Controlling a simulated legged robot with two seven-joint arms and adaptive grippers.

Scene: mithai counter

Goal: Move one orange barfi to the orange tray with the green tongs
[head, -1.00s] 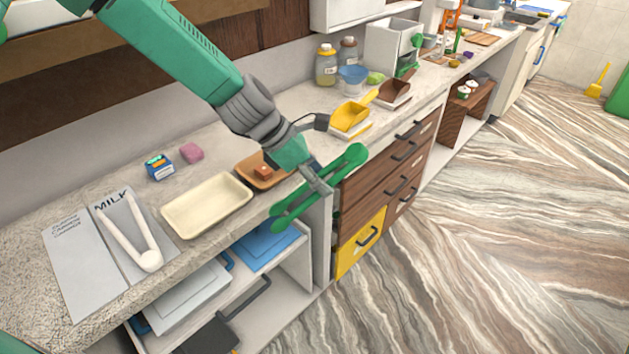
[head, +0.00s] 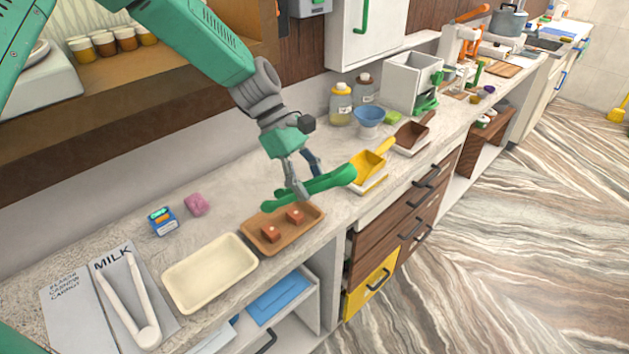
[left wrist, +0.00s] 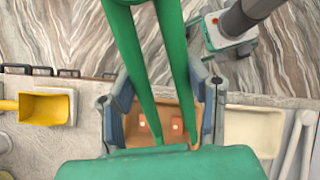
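My left gripper (head: 297,190) is shut on the green tongs (head: 328,181) and holds them above the counter, just behind and above the orange-brown tray (head: 272,248). In the left wrist view the two tong arms (left wrist: 180,65) lie between the fingers (left wrist: 163,110), spread apart with nothing seen between them. Two small orange barfi (head: 271,234) (head: 295,216) sit side by side in the orange-brown tray. They also show in the left wrist view (left wrist: 143,122) (left wrist: 177,123). An empty cream tray (head: 208,272) lies to its left. My right gripper is not in view.
White tongs (head: 148,333) lie on grey MILK cards at the left. A small blue box (head: 163,221) and a pink block (head: 197,204) lie behind the cream tray. A yellow scoop (head: 367,163), blue bowl (head: 368,116) and jars stand to the right.

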